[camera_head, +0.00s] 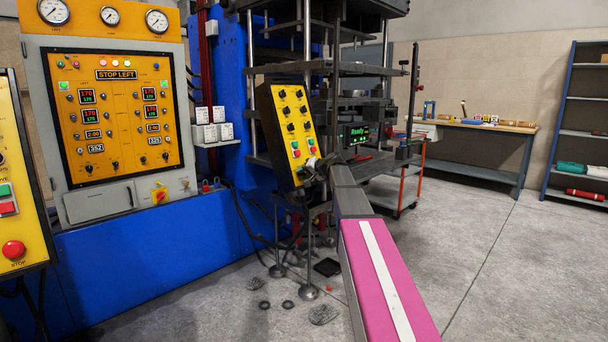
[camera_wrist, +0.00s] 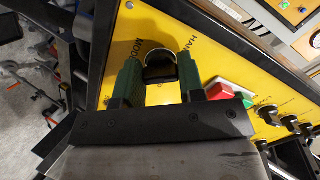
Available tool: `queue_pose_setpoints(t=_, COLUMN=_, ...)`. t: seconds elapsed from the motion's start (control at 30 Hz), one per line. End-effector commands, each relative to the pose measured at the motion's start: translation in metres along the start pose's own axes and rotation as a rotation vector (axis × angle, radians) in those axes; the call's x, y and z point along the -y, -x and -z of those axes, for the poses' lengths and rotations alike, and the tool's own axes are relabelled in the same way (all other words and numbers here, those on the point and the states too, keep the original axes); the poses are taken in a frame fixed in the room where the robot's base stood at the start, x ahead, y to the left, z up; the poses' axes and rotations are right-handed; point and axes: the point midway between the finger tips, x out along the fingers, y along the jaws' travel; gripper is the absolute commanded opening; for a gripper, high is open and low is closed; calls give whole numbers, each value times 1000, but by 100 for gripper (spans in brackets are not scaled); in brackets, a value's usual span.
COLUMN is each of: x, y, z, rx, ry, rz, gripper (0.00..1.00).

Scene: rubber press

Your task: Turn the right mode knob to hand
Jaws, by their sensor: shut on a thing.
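A yellow control panel (camera_head: 283,112) with black knobs and red and green buttons stands in front of the press. My gripper (camera_head: 311,164) is at the panel's lower right end. In the wrist view the green fingers of my gripper (camera_wrist: 161,84) are closed around a black knob (camera_wrist: 160,68) with a pale ring. Lettering on the yellow panel face (camera_wrist: 195,70) beside it seems to read MODE and HAND, seen upside down. The fingers hide the knob's sides, and I cannot tell which way its pointer faces. In the head view my gripper covers this knob.
A red button (camera_wrist: 217,91) and a green button (camera_wrist: 237,98) sit close beside the right finger, with more knobs (camera_wrist: 269,113) further right. A small screen (camera_head: 356,133) reads Ready behind my arm. A red-framed cart (camera_head: 407,185) stands right of the press; the floor there is open.

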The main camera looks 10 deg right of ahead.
Motion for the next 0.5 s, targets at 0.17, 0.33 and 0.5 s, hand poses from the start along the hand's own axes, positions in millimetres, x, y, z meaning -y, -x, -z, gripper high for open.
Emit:
queue_pose_setpoints(t=0.17, x=-1, y=1, z=-1, rx=1, ry=89, rz=-9, gripper=12)
queue_pose_setpoints(t=0.33, x=-1, y=1, z=-1, rx=1, ry=140, rz=-12, gripper=12)
queue_pose_setpoints(t=0.5, x=-1, y=1, z=-1, rx=1, ry=162, rz=-14, gripper=12)
